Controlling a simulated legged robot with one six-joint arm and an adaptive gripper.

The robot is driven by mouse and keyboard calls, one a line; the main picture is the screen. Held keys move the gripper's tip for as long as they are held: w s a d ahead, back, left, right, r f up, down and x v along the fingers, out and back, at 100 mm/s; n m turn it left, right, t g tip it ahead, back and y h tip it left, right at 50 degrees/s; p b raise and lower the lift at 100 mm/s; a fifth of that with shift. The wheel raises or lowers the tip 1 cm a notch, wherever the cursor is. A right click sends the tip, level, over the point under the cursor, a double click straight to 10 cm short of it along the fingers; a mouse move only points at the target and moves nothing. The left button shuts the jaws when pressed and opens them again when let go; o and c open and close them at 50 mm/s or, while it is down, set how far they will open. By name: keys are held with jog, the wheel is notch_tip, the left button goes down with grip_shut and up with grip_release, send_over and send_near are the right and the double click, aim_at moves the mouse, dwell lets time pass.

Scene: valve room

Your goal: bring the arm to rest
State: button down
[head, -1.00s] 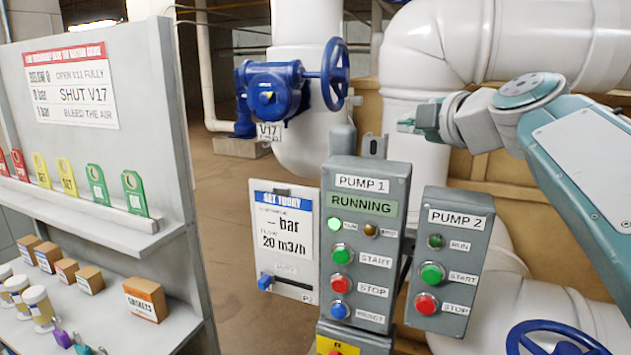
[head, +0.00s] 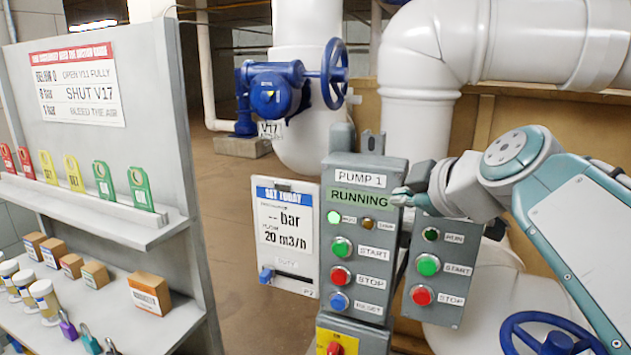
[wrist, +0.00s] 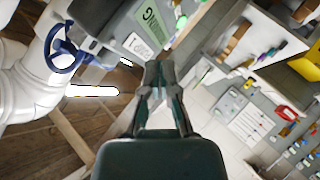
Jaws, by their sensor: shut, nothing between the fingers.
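My gripper (head: 402,196) is in the head view, in front of the pump panels, with its fingertips near the right edge of the PUMP 1 box. It hides the top of the PUMP 2 box. In the wrist view my gripper (wrist: 158,74) points away from the camera with its fingers together and nothing between them. My arm reaches in from the right, bent at the elbow. Whether the fingertips touch the PUMP 1 box I cannot tell.
The PUMP 1 box (head: 357,180) shows RUNNING with its green lamp lit. The PUMP 2 box (head: 440,275) hangs beside it. A blue valve (head: 272,92) tagged V17 is behind. A shelf (head: 120,225) with tags, boxes and padlocks stands left. A blue handwheel (head: 552,335) is low right.

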jog(key=s+d+f+m+g+h, duration=0.1)
jog(key=s+f+m+g+h, duration=0.1)
jog(key=s+f+m, duration=0.5)
jog(key=s+d+f+m+g+h, duration=0.2)
jog(key=s+f+m, duration=0.5)
jog(key=s+f, duration=0.5)
notch_tip(320, 180, down, 5)
jog(key=shift+f+m+g+h, duration=0.15)
jog(key=shift+m+g+h, duration=0.2)
jog(key=shift+g, duration=0.55)
dwell(1.8)
